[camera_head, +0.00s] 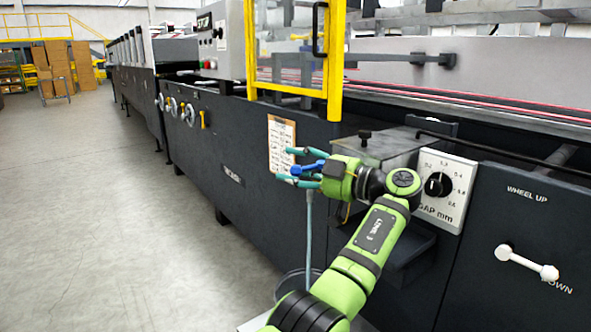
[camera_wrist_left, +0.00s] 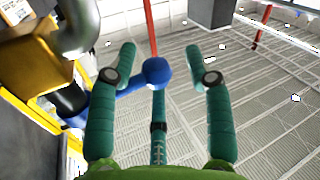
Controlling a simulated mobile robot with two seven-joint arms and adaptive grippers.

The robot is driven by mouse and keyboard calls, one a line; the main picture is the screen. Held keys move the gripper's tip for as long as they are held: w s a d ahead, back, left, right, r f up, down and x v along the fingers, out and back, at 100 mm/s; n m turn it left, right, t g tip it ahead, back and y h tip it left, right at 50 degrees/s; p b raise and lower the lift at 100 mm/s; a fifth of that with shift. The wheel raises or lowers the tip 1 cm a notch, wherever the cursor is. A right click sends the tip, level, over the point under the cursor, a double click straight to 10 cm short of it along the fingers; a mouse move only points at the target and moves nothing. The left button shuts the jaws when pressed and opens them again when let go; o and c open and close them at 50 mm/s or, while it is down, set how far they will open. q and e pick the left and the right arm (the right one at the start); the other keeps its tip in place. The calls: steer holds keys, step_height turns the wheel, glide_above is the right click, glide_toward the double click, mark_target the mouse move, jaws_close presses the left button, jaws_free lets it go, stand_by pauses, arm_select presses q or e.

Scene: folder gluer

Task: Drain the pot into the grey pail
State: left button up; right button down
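My left gripper (camera_head: 286,165) has its teal fingers spread around a blue valve lever (camera_head: 307,168) on the machine's side. In the left wrist view, the lever's ball end (camera_wrist_left: 157,72) sits between the open fingertips (camera_wrist_left: 160,58), with gaps at both sides. A clear-walled box (camera_head: 385,146), perhaps the pot, stands behind my wrist, partly hidden. A pale hose (camera_head: 308,240) hangs below the lever toward a pail (camera_head: 284,288). The pail is mostly hidden by my forearm, and its contents cannot be seen. My right gripper is not in view.
A clipboard (camera_head: 281,143) hangs on the dark machine panel beside the gripper. A gap dial (camera_head: 440,188) and a white-ended lever (camera_head: 527,262) are at the right. A yellow guard frame (camera_head: 335,60) rises above. The floor (camera_head: 120,230) at left is clear.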

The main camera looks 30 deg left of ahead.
arm_select(q)
steer(key=shift+d, duration=0.2)
steer(key=d, duration=0.7)
steer(key=shift+s+d+f, duration=0.1)
steer(key=shift+s, duration=0.05)
